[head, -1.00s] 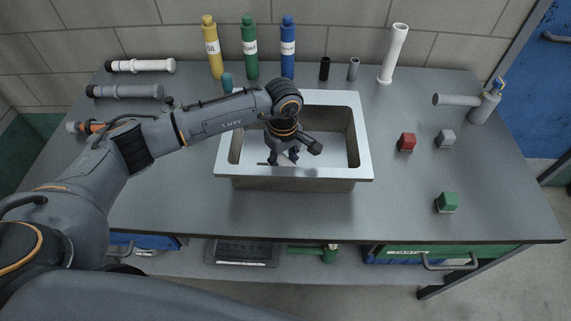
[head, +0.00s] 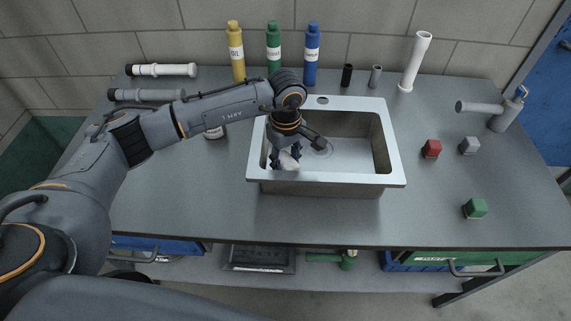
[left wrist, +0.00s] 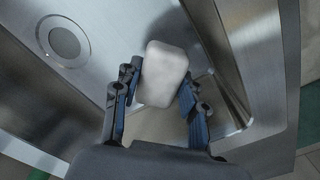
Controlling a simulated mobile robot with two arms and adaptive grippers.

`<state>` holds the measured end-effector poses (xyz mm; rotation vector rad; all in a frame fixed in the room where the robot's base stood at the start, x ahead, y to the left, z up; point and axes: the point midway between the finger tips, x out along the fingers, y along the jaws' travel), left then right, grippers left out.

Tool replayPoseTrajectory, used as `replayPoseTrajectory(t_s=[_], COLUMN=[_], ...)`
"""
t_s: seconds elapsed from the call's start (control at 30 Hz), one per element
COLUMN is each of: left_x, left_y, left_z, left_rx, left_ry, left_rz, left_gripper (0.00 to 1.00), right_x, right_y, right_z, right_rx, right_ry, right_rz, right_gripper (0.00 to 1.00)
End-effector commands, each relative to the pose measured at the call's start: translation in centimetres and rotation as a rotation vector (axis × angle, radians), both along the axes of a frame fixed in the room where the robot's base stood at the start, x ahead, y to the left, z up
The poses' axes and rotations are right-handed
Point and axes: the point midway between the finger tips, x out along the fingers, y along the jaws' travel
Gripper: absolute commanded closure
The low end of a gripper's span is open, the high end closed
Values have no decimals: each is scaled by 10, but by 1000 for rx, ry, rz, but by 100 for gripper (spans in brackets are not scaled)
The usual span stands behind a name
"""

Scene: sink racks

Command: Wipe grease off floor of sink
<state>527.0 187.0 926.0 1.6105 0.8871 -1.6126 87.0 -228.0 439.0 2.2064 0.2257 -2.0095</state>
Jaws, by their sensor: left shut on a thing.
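The metal sink (head: 345,179) is set in the grey workbench. Its floor and round drain (left wrist: 65,42) show in the left wrist view. My left gripper (head: 286,162) is down inside the sink, near its front left corner. It is shut on a white, rounded, sponge-like block (left wrist: 163,74), which also shows in the head view (head: 290,161). The block is close to the sink's wall; I cannot tell whether it touches the floor. A faint brownish tint shows on the metal near the block, but I cannot tell if it is grease. My right gripper is not in view.
Yellow (head: 236,54), green (head: 274,49) and blue (head: 312,55) bottles stand behind the sink, beside small cylinders and a white tube (head: 415,62). Red (head: 431,149), grey (head: 469,146) and green (head: 474,209) blocks sit to the right. The sink's walls surround my gripper.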

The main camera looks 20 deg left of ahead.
Motion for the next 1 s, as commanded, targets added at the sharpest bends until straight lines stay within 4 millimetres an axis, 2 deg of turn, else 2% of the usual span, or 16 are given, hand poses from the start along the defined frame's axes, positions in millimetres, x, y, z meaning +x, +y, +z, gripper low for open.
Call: replayPoseTrajectory(t_s=[0.03, 0.5, 1.0], left_x=[1, 4, 4], left_y=[0, 0, 0], left_z=[8, 48, 51], left_rx=[-1, -1, -1], left_ry=[-4, -3, -2], left_rz=[1, 14, 16], left_gripper=[84, 84, 84], right_x=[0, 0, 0], right_y=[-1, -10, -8], right_z=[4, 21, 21], right_rx=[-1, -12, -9], right_ry=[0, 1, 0], right_rz=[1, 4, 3], right_gripper=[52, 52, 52])
